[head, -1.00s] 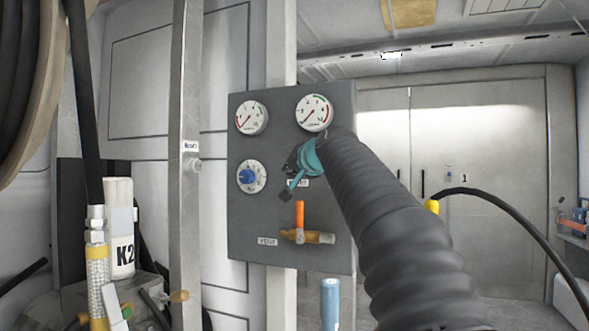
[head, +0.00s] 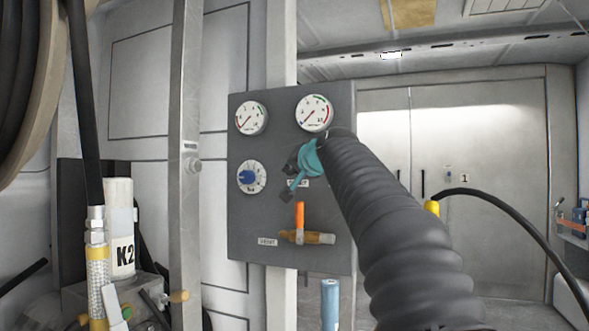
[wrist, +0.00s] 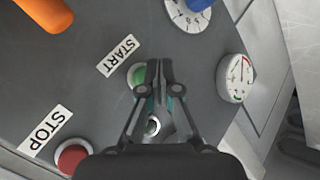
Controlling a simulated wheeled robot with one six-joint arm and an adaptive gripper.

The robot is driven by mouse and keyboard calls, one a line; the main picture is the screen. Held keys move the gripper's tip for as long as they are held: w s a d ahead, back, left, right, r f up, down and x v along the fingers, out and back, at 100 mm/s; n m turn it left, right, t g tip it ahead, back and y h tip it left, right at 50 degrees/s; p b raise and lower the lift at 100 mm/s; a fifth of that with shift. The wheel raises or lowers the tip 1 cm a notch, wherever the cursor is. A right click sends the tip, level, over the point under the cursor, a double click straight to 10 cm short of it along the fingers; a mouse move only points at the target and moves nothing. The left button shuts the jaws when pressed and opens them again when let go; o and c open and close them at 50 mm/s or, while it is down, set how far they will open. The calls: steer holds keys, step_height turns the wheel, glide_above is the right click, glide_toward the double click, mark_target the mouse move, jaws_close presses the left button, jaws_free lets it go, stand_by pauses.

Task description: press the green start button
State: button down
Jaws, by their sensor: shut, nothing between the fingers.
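The green start button (wrist: 137,74) shows in the wrist view beside the START label (wrist: 118,55), on the grey control panel (head: 262,215). My gripper (wrist: 153,64) is shut and empty, its fingertips over the right part of the button. I cannot tell whether the fingertips touch it. In the head view, my gripper (head: 288,190) is in front of the panel below the right gauge, and my arm and gripper hide the button. The red button (wrist: 72,157) with the STOP label (wrist: 45,130) sits at the lower left of the wrist view.
Two gauges (head: 251,118) (head: 315,113) sit at the panel's top. A blue knob (head: 248,177) is left of my gripper. An orange-handled valve (head: 299,217) sits below it. A metal post (head: 186,230) stands to the left, and a hose (head: 520,212) arcs at right.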

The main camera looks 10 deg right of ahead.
steer(key=shift+w+d, duration=0.15)
steer(key=shift+w, duration=0.05)
steer(key=shift+w+d+p, duration=0.3)
steer(key=shift+w+p, duration=0.05)
steer(key=shift+w, duration=0.05)
stand_by(0.9)
steer(key=shift+s+a, duration=0.1)
stand_by(0.3)
steer(key=shift+s+a+b, duration=0.35)
steer(key=shift+s+a, duration=0.05)
steer(key=shift+s, duration=0.25)
steer(key=s+a, duration=0.1)
steer(key=s, duration=0.1)
steer(key=s+a+b, duration=0.1)
steer(key=s+a, duration=0.1)
stand_by(0.5)
stand_by(0.6)
